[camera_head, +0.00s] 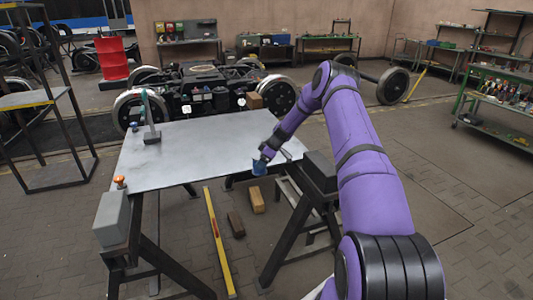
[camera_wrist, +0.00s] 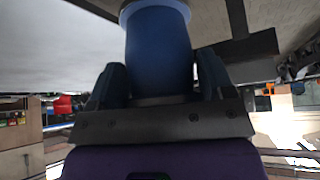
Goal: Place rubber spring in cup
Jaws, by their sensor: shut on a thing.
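My gripper (camera_head: 263,158) is shut on a blue cylindrical thing (camera_head: 259,168) at the right part of the metal table's front edge. In the wrist view, this blue cylinder (camera_wrist: 158,50) with a lighter flared rim sits between the two fingers (camera_wrist: 160,85). I cannot tell whether it is the rubber spring or the cup. A small blue thing (camera_head: 134,127) stands at the table's left edge. A small orange thing (camera_head: 119,181) is at the front left corner. The inside of the held thing is hidden.
The metal table (camera_head: 200,155) is mostly clear. A grey stand with a greenish upright (camera_head: 152,134) is at its back left. A yellow level (camera_head: 217,235) and wooden blocks (camera_head: 256,200) are on the floor. A bogie (camera_head: 205,90) stands behind.

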